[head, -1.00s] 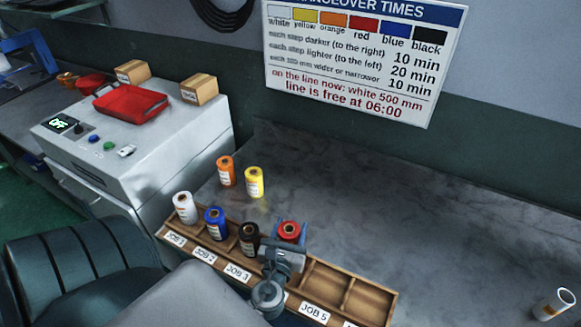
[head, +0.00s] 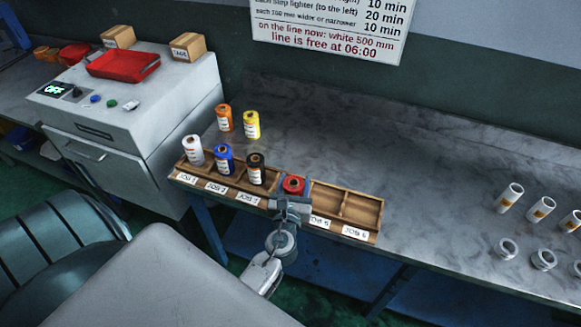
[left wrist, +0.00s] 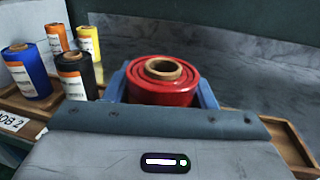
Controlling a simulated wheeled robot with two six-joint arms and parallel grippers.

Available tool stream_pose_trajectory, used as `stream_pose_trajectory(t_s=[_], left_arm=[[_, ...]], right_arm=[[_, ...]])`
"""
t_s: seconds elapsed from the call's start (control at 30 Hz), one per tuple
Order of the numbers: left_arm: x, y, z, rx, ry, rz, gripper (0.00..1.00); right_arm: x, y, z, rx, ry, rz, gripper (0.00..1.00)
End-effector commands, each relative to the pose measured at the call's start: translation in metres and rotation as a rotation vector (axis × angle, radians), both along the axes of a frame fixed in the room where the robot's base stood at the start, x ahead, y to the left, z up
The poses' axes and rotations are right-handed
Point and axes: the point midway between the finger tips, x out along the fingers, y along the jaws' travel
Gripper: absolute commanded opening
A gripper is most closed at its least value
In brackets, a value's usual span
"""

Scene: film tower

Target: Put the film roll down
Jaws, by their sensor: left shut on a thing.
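The red film roll (head: 293,185) is upright between the blue fingers of my left gripper (head: 291,192), which is shut on it. In the left wrist view the red roll (left wrist: 162,82) shows its brown core, with a finger on each side. It is at the wooden rack (head: 361,213), in line with the slot between JOB 3 and JOB 5. Its lower part is hidden by the gripper, so I cannot tell whether it touches the rack floor. White (head: 194,152), blue (head: 224,160) and black (head: 256,171) rolls stand in the slots to its left. My right gripper is not in view.
Orange (head: 224,119) and yellow (head: 251,126) rolls stand on the counter behind the rack. The JOB 5 and JOB 6 slots are empty. A grey machine (head: 130,110) reading OFF stands left.

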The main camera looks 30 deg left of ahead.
Motion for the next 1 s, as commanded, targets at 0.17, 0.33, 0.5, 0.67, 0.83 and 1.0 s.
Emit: stream_pose_trajectory(t_s=[0.17, 0.33, 0.5, 0.67, 0.83, 1.0], left_arm=[[0.039, 0.031, -0.004, 0.005, -0.002, 0.001, 0.23], [0.063, 0.05, -0.009, 0.001, 0.0, 0.001, 0.23], [0.071, 0.057, -0.011, -0.001, 0.0, 0.001, 0.23], [0.071, 0.056, -0.026, -0.001, 0.0, 0.001, 0.23], [0.071, 0.056, -0.045, -0.001, 0.0, 0.001, 0.23], [0.071, 0.056, -0.044, -0.001, 0.0, 0.001, 0.23]], right_arm=[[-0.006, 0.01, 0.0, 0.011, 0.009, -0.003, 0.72], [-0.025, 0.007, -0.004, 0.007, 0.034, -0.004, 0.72], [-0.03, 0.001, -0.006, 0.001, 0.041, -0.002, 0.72], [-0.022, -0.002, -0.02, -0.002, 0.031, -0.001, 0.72], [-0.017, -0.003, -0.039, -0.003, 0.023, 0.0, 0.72], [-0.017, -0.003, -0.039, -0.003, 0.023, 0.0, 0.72]])
